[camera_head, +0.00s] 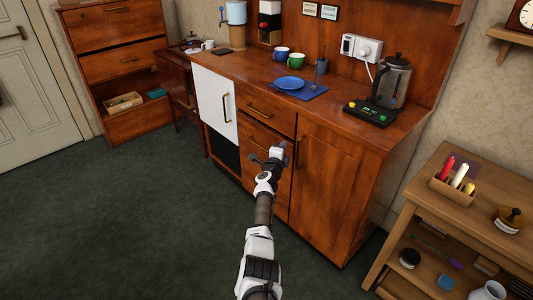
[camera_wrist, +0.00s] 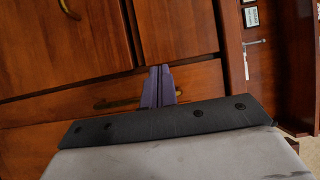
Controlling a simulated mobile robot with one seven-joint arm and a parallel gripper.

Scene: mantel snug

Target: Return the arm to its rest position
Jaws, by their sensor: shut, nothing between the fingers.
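My arm reaches forward from the bottom of the head view, stretched out over the dark green carpet. My gripper (camera_head: 286,149) is at its end, in front of the wooden cabinet's drawers (camera_head: 265,171). In the wrist view the gripper's fingers (camera_wrist: 157,86) are together with nothing between them. Behind them are the cabinet's wood fronts and a brass drawer handle (camera_wrist: 118,103), partly hidden by the fingers. I cannot tell whether the fingers touch the drawer front.
A wooden shelf table (camera_head: 425,196) stands at the right. A white cabinet door (camera_head: 215,103) is left of the drawers. Carpet (camera_head: 130,225) on the left is clear.

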